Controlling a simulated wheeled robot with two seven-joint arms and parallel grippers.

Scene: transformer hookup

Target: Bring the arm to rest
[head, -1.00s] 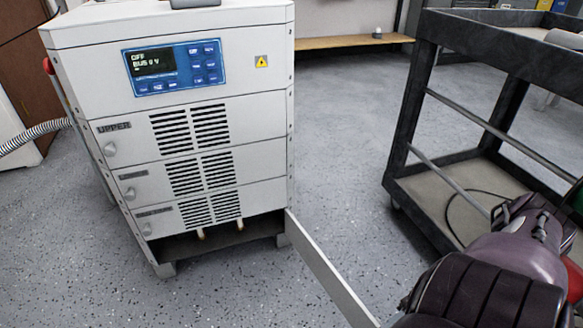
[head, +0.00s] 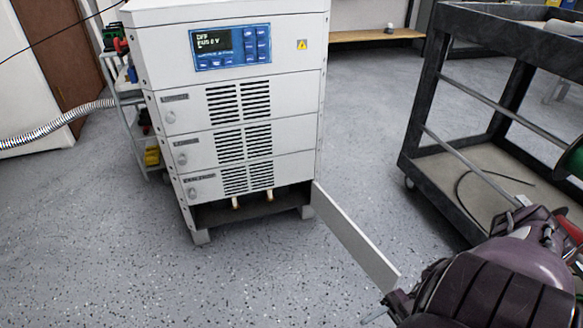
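My purple and black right arm (head: 495,280) comes in at the lower right. Dark parts at its left end (head: 398,302) overlap the free end of the open panel in the picture. I cannot tell whether they touch it, or whether they belong to the gripper. No fingertips show clearly. My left arm and gripper are not in view. The white transformer cabinet (head: 235,140) stands left of centre. Its screen (head: 212,40) reads "OFF" and a bus value that looks like 0 V. Its low panel (head: 350,238) is swung out to the right, showing two pale terminals in the dark bottom bay (head: 250,207).
A black cart (head: 440,135) stands at the right, with a dark cable (head: 462,190) on its lower shelf and a green round thing (head: 572,160) at the picture edge. A small shelf rack (head: 130,105) with tools stands behind the cabinet. The speckled floor in front is clear.

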